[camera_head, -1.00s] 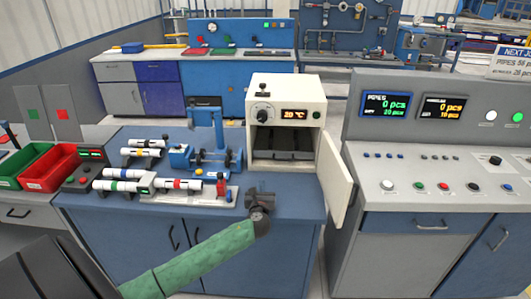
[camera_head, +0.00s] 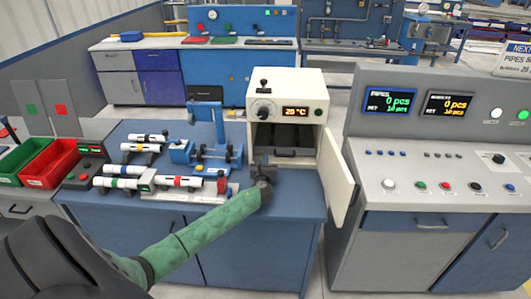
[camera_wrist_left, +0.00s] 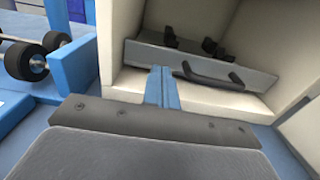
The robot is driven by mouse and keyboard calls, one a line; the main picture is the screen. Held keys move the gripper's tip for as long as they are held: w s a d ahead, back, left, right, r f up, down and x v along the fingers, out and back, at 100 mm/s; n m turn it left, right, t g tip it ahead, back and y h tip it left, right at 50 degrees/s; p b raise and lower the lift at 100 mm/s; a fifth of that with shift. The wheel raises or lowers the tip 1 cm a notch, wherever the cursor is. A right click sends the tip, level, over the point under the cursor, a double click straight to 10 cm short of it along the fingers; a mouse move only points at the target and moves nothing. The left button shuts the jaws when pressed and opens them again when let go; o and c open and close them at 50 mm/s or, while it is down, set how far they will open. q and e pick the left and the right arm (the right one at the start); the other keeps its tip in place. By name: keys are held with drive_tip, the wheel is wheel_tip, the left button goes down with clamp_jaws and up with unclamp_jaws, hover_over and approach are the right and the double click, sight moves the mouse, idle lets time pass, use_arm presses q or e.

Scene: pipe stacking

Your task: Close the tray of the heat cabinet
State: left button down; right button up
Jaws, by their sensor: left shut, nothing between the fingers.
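The heat cabinet (camera_head: 287,88) is a cream box with a knob and a lit 20 °C display. Its door (camera_head: 338,178) hangs open to the right. The dark grey tray (camera_head: 292,136) lies in the cabinet's opening, its handle facing me. In the left wrist view the tray's grey front (camera_wrist_left: 255,78) and dark handle (camera_wrist_left: 208,78) show; how far out it sits is hard to tell. My left gripper (camera_head: 262,160) is at the opening's lower left. In the wrist view its blue fingers (camera_wrist_left: 161,80) are shut and empty, just before the tray front, left of the handle. Contact is unclear.
Left of the cabinet are a blue fixture (camera_head: 205,155) and several white pipes with coloured bands (camera_head: 118,183) on the blue bench (camera_head: 290,200). Red (camera_head: 50,162) and green bins stand far left. A control console (camera_head: 440,165) stands right of the open door.

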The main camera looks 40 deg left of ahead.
sight(266, 150)
use_arm(q)
drive_tip(key=shift+p+x, duration=0.5)
drive_tip(key=shift+x, duration=1.3)
use_arm(e)
drive_tip(key=shift+s+d+f, duration=0.2)
drive_tip(key=shift+f, duration=0.25)
drive_tip(key=shift+s+d+f, duration=0.15)
drive_tip(key=shift+s+f, duration=0.05)
drive_tip(key=shift+f, duration=0.3)
drive_tip(key=shift+s+d+f, duration=0.2)
drive_tip(key=shift+f, duration=0.25)
use_arm(q)
drive_tip(key=shift+w+a, duration=0.1)
